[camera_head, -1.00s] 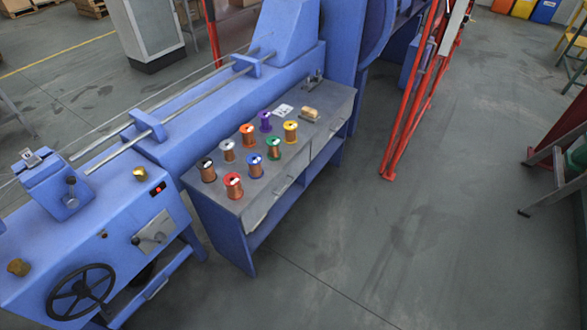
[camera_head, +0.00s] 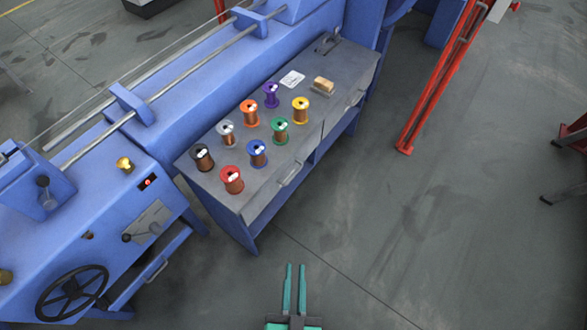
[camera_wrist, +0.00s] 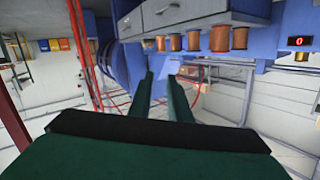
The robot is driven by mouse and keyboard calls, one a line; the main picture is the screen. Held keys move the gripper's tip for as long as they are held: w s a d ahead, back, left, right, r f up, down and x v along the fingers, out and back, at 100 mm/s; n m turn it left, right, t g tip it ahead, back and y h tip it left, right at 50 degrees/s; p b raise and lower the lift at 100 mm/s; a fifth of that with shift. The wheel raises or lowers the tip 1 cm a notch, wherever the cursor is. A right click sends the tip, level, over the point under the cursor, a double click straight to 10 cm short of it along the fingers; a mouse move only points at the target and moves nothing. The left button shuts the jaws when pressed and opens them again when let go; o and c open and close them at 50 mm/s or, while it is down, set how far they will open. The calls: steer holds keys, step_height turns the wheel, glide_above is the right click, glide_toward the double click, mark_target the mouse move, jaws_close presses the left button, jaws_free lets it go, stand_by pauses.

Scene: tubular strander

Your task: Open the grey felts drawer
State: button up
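A bench with a grey top (camera_head: 215,186) has two grey drawer fronts along its front side, a left one (camera_head: 311,146) and a right one (camera_head: 341,115). Each has a bar handle, the left handle (camera_head: 290,174) and the right handle (camera_head: 356,97). Both drawers look shut. I cannot read any label that tells which holds felts. My gripper (camera_head: 295,266) has two green fingers, apart with nothing between them. It is in front of the bench, clear of both handles. In the wrist view, my gripper (camera_wrist: 161,75) points toward the bench, whose grey drawer fronts (camera_wrist: 190,12) appear upside down.
Several coloured wire spools stand on the bench, including a red one (camera_head: 231,180) and a yellow one (camera_head: 300,109). A tan block (camera_head: 323,86) lies behind them. A handwheel (camera_head: 72,293) is at lower left. A red post (camera_head: 430,95) stands right. Open floor lies between.

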steer(key=w+f+m+h, duration=0.1)
steer(key=w+f+m, duration=0.3)
steer(key=w+f, duration=0.3)
steer(key=w+f+m+h, duration=0.1)
steer(key=w+f+m, duration=0.25)
steer(key=w, duration=0.65)
steer(key=m+g+h, duration=0.2)
steer(key=m, duration=0.2)
glide_toward(296, 172)
steer(key=shift+m, duration=0.25)
steer(key=x, duration=0.8)
steer(key=shift+w+d+f, duration=0.15)
steer(key=shift+d+f, duration=0.1)
steer(key=shift+f, duration=0.1)
steer(key=shift+w+a+f, duration=0.15)
steer(key=shift+w+f, duration=0.05)
steer(key=shift+w, duration=0.5)
steer(key=shift+d, duration=0.3)
jaws_close()
